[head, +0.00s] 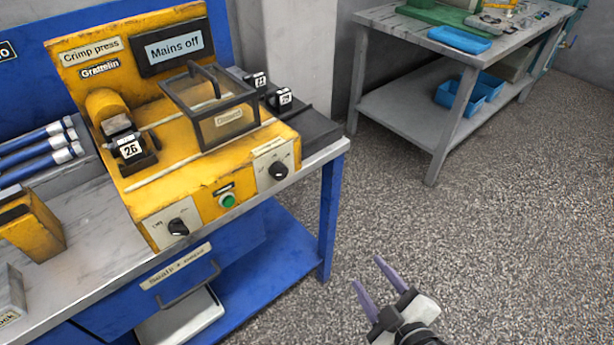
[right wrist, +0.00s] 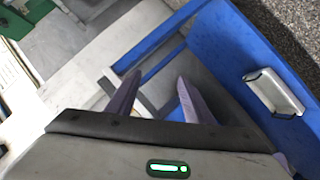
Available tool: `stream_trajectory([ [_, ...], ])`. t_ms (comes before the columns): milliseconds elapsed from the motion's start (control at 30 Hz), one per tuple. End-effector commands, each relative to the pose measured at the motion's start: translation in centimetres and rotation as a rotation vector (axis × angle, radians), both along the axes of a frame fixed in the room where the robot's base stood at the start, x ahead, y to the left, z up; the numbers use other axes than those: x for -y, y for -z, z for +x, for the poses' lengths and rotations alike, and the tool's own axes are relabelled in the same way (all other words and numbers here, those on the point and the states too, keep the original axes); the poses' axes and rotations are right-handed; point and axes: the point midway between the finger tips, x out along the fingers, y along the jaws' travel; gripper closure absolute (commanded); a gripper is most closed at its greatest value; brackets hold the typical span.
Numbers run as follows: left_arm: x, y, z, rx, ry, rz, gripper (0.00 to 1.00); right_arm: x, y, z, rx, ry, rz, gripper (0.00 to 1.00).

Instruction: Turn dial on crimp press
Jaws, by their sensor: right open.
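The yellow crimp press (head: 190,130) stands on the workbench at the left in the head view. Its sign (head: 174,49) reads "Mains off". Its front panel has a left black dial (head: 178,227), a green button (head: 227,201) and a right black dial (head: 278,171). A framed guard (head: 215,110) sits on top. My right gripper (head: 366,278) is open and empty, apart from the press, below and to the right of the dials. Its two purple fingers also show in the right wrist view (right wrist: 153,92), with nothing between them. My left gripper is not in view.
The grey-topped workbench (head: 90,262) has blue legs and a drawer with a handle (head: 190,286). Blue-handled tools (head: 40,148) lie at the left. A second table (head: 425,40) with blue trays stands at the back right. The speckled floor (head: 520,220) between is clear.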

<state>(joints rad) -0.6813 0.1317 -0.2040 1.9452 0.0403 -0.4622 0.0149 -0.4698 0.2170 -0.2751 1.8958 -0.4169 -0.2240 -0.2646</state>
Motion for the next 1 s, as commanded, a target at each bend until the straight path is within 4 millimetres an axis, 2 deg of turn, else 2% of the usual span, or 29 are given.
stream_trajectory([
  [33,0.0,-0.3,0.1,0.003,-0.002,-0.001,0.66,-0.8,-3.4,2.8,0.159,-0.107,-0.177,0.53],
  [100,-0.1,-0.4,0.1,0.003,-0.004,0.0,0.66,-2.4,-7.2,5.1,0.363,-0.244,-0.43,0.53],
  [200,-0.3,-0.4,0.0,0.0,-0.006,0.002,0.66,-4.9,-11.2,7.0,0.617,-0.411,-0.768,0.53],
  [300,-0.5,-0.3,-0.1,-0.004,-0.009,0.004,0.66,-7.0,-13.3,7.8,0.808,-0.54,-1.044,0.53],
  [400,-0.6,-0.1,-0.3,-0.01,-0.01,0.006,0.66,-8.3,-14.2,8.1,0.932,-0.624,-1.232,0.53],
  [500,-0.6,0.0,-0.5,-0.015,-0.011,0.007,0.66,-9.0,-14.4,8.3,0.993,-0.668,-1.331,0.53],
  [667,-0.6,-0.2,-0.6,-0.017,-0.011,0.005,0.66,-10.2,-14.6,9.6,1.01,-0.679,-1.36,0.53],
  [1000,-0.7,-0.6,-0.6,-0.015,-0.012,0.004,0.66,-14.2,-14.6,14.3,1.007,-0.678,-1.354,0.53],
])
